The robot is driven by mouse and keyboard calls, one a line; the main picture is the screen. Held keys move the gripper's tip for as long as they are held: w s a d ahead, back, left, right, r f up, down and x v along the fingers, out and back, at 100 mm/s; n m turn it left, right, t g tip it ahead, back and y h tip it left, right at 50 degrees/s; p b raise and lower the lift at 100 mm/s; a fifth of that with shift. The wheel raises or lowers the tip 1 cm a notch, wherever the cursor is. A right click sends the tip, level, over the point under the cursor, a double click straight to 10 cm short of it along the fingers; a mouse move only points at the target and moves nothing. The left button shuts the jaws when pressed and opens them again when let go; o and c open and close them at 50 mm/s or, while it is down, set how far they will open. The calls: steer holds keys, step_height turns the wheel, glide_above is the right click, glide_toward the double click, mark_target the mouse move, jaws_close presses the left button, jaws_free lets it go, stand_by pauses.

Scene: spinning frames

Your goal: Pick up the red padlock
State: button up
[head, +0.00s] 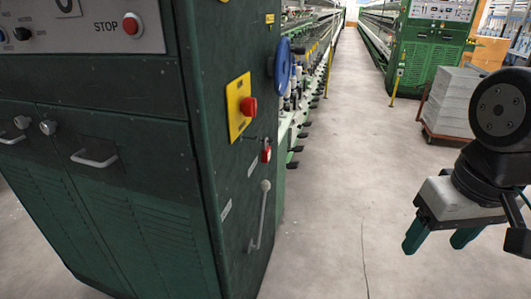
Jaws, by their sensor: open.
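The red padlock (266,153) is small and hangs on the side face of the green machine cabinet, below a yellow plate with a red knob. Its dark shackle seems to pass through a fitting at the cabinet, but the detail is too small to tell. My gripper (441,243) is at the right of the head view, pointing down, with two green fingers spread apart and nothing between them. It is well to the right of the padlock and lower in the picture, not touching anything.
The green cabinet (120,210) fills the left side. Its side bears a yellow plate (235,120) with a red knob (248,106), a blue handwheel (283,66) and a grey lever (259,215). A cart with grey stacks (450,100) stands behind my arm. The aisle floor (340,190) is clear.

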steer(key=shift+o, duration=0.3)
steer(key=n+y, duration=0.4)
steer(key=n, duration=0.8)
glide_toward(266, 149)
steer(key=w, duration=0.1)
steer(key=shift+t, duration=0.4)
steer(key=x, duration=0.8)
steer(key=shift+d, duration=0.1)
steer(key=shift+s, duration=0.1)
steer(key=c, duration=1.1)
